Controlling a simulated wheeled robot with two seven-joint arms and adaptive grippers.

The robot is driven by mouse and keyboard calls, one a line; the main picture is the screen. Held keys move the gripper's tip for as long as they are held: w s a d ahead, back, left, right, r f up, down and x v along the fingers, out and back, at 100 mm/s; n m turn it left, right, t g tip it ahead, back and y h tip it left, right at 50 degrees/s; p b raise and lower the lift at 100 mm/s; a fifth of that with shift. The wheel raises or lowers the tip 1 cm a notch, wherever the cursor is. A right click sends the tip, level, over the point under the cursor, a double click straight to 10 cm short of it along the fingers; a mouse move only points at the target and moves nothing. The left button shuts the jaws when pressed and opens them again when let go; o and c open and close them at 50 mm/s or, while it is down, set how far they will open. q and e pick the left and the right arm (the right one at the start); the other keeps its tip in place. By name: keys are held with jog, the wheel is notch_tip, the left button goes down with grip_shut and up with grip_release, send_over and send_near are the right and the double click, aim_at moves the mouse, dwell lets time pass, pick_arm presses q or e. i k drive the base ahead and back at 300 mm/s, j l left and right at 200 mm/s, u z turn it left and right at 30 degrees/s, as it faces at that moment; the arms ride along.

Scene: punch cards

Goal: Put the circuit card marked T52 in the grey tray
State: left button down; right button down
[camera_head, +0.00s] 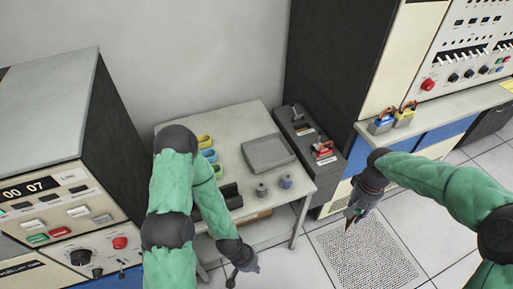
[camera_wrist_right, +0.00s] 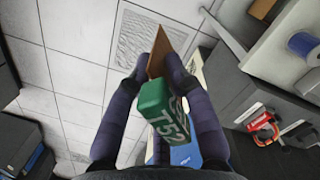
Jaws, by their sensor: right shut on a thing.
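The circuit card (camera_wrist_right: 166,118) has a green end marked T52 and a brown board, and sits between the fingers of my right gripper (camera_wrist_right: 158,72) in the right wrist view. In the head view my right gripper (camera_head: 355,211) is shut on this card and holds it above the floor, to the right of the table. The card's brown tip (camera_head: 349,222) points down there.
The light table (camera_head: 235,125) also holds several coloured rings (camera_head: 204,141), two small spools (camera_head: 262,190) and a dark holder (camera_head: 231,195). A dark rack (camera_head: 305,135) with cards stands right of the table. A floor grille (camera_head: 365,255) lies below my right gripper.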

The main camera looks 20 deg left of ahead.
aim_at(268, 152)
jog(key=i+l+u, duration=0.15)
jog(key=u, duration=0.3)
jog(key=i+l+u, duration=0.15)
jog(key=u, duration=0.35)
jog(key=i+l+u, duration=0.1)
jog(key=l+u, duration=0.2)
jog(key=u, duration=0.15)
jog(key=l+u, duration=0.25)
jog(key=u, duration=0.25)
